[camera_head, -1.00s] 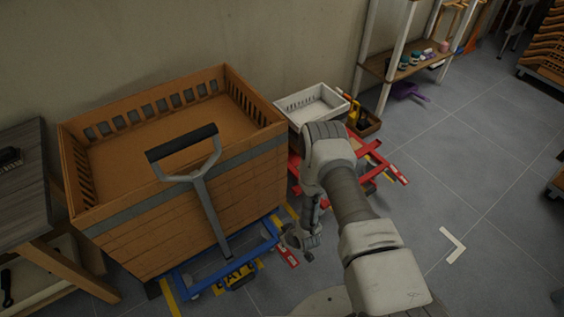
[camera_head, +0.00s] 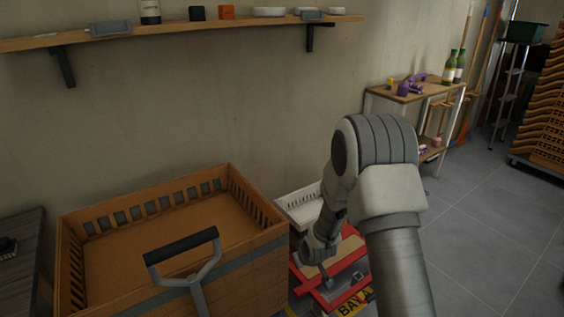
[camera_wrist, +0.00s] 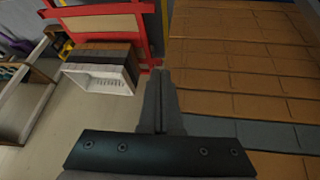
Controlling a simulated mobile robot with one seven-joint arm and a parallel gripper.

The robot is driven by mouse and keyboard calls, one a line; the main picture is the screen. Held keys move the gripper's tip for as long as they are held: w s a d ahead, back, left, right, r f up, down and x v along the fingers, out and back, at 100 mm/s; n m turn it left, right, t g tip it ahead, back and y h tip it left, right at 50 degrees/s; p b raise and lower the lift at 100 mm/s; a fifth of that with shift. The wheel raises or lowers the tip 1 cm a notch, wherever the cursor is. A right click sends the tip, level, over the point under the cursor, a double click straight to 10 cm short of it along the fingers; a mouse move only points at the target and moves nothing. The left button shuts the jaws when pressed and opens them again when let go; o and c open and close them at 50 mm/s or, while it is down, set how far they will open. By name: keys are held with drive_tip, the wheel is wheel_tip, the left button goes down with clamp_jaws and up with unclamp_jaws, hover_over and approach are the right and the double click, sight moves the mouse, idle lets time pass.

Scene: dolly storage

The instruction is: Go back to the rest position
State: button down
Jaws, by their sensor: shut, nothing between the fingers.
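My arm reaches up and forward in the head view, with its wrist bent down. My gripper (camera_head: 327,280) hangs at the end of it, over the red dolly (camera_head: 345,250) and right of the large wooden crate (camera_head: 165,290). In the wrist view my gripper (camera_wrist: 160,75) shows its two fingers pressed together, with nothing between them. The slatted side of the wooden crate (camera_wrist: 240,65) fills the right of that view. The red dolly (camera_wrist: 140,30) shows at its top.
A white crate (camera_head: 299,206) stands behind the gripper, by the wall. A wall shelf (camera_head: 190,27) runs above. A small table (camera_head: 415,92) with bottles stands at the back right. The floor (camera_head: 485,220) at right is clear.

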drive_tip(key=s+d+r+m+h, duration=0.1)
drive_tip(key=s+d+r, duration=0.25)
drive_tip(key=r, duration=0.85)
drive_tip(key=s+d+r+m, duration=0.2)
drive_tip(key=s+r, duration=0.3)
drive_tip(key=r, duration=0.7)
drive_tip(key=s+d+r+m, duration=0.1)
drive_tip(key=s+r, duration=0.4)
drive_tip(key=s, duration=0.6)
drive_tip(key=s+d+r+m, duration=0.1)
drive_tip(key=s+d+r, duration=0.1)
drive_tip(key=s+r, duration=0.65)
wheel_tip(320, 180, up, 19)
drive_tip(key=s+p, duration=0.2)
drive_tip(key=p, duration=1.9)
drive_tip(key=shift+s+f+p, duration=0.15)
drive_tip(key=shift+p, duration=0.25)
drive_tip(key=shift+s, duration=0.15)
